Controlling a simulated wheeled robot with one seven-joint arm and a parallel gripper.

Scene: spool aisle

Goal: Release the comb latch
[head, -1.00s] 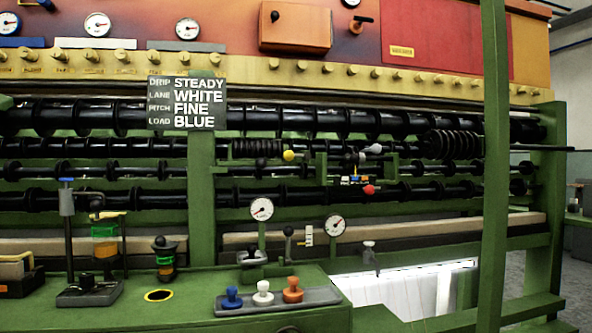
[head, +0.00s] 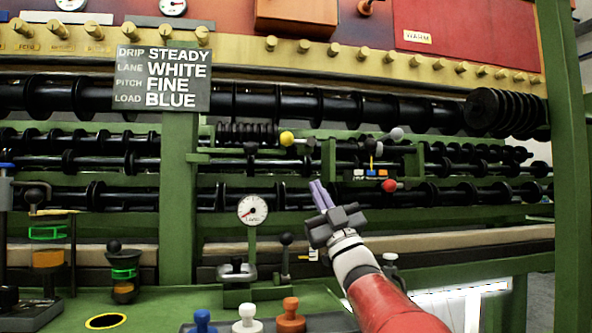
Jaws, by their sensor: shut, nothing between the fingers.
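My gripper (head: 319,192) is shut and empty, its pale purple fingers pointing up and left in front of the rollers. No part is labelled as the comb latch, so I cannot tell which it is. A ribbed black comb-like roller (head: 246,134) has a yellow ball knob (head: 287,138) at its right end, above my fingertips. A grey ball knob (head: 396,133) and a red ball knob (head: 389,185) sit to the right on a green bracket (head: 330,160). Small white, blue and orange blocks (head: 371,173) lie between them. My fingers appear apart from all the knobs.
A sign (head: 162,78) reads DRIP STEADY, LANE WHITE, PITCH FINE, LOAD BLUE. A green post (head: 566,190) stands at the right. A dial (head: 252,210) and a black-knobbed lever (head: 286,240) stand left of my arm. Blue, white and orange pegs (head: 247,316) stand in front.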

